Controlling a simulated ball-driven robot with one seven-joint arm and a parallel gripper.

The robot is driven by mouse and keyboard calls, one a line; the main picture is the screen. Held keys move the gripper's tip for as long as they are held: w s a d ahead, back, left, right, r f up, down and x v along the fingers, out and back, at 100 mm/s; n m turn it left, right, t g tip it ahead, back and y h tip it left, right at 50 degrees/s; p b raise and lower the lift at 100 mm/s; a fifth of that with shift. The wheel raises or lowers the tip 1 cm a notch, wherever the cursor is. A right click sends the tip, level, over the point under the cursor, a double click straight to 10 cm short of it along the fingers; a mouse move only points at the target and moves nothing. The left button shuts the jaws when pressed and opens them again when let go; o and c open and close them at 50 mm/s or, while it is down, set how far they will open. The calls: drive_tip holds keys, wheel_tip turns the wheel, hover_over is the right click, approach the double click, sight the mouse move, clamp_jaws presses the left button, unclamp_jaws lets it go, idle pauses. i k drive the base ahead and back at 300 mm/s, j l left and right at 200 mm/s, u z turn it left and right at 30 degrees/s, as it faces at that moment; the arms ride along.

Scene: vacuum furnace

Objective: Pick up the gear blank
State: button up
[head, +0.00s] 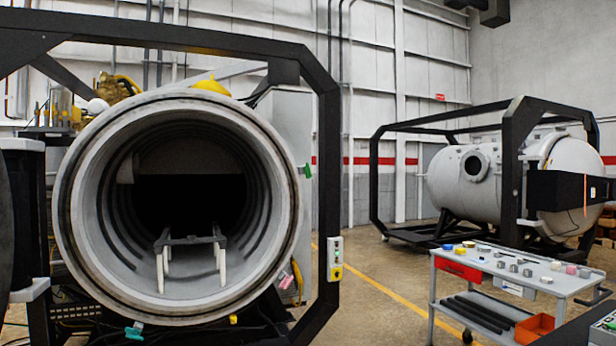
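Several small grey metal pieces (514,268) sit on the top of a grey tool cart (564,286) at the lower right of the head view. They are too small to tell which one is the gear blank. My gripper is not in view. The furnace chamber (75,215) stands open on the left, with a dark interior and a rack (192,240) with pale bars low inside it.
The cart also holds blue, yellow and pink items on top, with dark rods (480,312) and an orange bin (535,327) below. A second furnace (455,190) stands behind it in a black frame. Open floor (385,310) lies between the chamber and the cart.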

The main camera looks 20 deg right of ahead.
sight(547, 280)
drive_tip(key=z, duration=0.5)
drive_tip(key=k+j+z, duration=0.1)
drive_tip(key=z, duration=0.9)
drive_tip(key=i+z, duration=0.15)
drive_tip(key=l+z, duration=0.15)
drive_tip(key=l, duration=0.15)
drive_tip(key=i+l+z, duration=0.15)
drive_tip(key=l, duration=0.15)
drive_tip(key=i+l+z, duration=0.45)
drive_tip(key=i+l, duration=0.25)
drive_tip(key=l, duration=0.2)
drive_tip(key=i+l+z, duration=0.5)
drive_tip(key=i, duration=0.35)
drive_tip(key=i+u, duration=0.1)
drive_tip(key=i, duration=0.85)
drive_tip(key=i+l+u, duration=0.15)
drive_tip(key=i, duration=0.75)
drive_tip(key=i+u, duration=0.35)
drive_tip(key=i, duration=0.15)
drive_tip(key=i+u, duration=0.35)
drive_tip(key=i, duration=0.15)
drive_tip(key=i+l+u, duration=0.35)
drive_tip(key=i, duration=0.15)
